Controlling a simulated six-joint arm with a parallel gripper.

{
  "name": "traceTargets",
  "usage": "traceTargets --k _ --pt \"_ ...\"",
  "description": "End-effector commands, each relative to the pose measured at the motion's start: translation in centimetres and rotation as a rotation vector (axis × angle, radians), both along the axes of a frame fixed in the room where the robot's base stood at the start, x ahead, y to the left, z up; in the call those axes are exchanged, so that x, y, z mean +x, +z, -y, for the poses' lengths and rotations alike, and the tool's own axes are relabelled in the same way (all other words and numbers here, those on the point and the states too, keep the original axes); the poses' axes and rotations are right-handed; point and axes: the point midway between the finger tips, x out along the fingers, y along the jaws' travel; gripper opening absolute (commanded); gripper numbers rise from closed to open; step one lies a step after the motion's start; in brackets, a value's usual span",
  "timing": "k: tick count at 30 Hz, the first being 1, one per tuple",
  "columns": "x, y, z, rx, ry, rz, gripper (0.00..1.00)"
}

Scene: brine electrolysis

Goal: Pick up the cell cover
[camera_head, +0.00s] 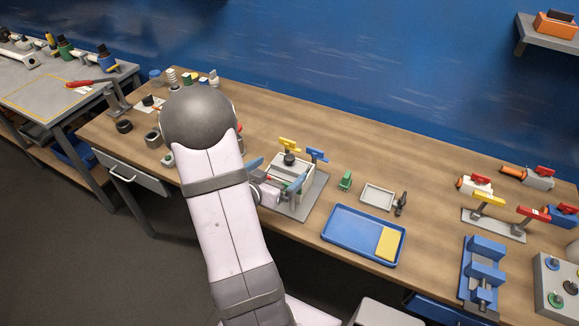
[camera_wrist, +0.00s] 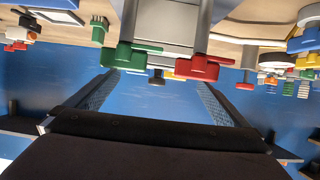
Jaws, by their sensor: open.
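A pale, box-shaped cell (camera_head: 302,165) stands on a grey base plate (camera_head: 312,193) near the middle of the bench. A dark knob (camera_head: 289,159) shows at its top; I cannot clearly tell the cell cover's edges. My gripper (camera_head: 277,174) is at the cell's near side, its blue-padded fingers spread apart with nothing visibly held. In the wrist view, upside down, my gripper (camera_wrist: 155,88) frames a grey block (camera_wrist: 168,22) with a green handle (camera_wrist: 132,55) and a red handle (camera_wrist: 197,68). A dark knob (camera_wrist: 157,77) shows between these handles. I cannot tell whether the fingers touch anything.
A yellow handle (camera_head: 289,144) and a blue handle (camera_head: 317,155) rise behind the cell. To the right are a small green block (camera_head: 345,180), a pale tray (camera_head: 363,204) and a blue tray (camera_head: 334,239) holding a yellow pad. Bench space behind the cell is clear.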

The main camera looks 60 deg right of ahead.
Motion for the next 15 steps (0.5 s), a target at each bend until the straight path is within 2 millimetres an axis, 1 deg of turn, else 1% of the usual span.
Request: traceTargets --k 5,14,15 --pt "-0.1 -0.2 0.4 0.001 -0.001 -0.001 1.00" --pt "-0.5 -1.5 2.8 0.002 -0.002 -0.002 1.00" --pt "-0.4 -1.7 3.3 0.001 -0.003 -0.001 1.00"
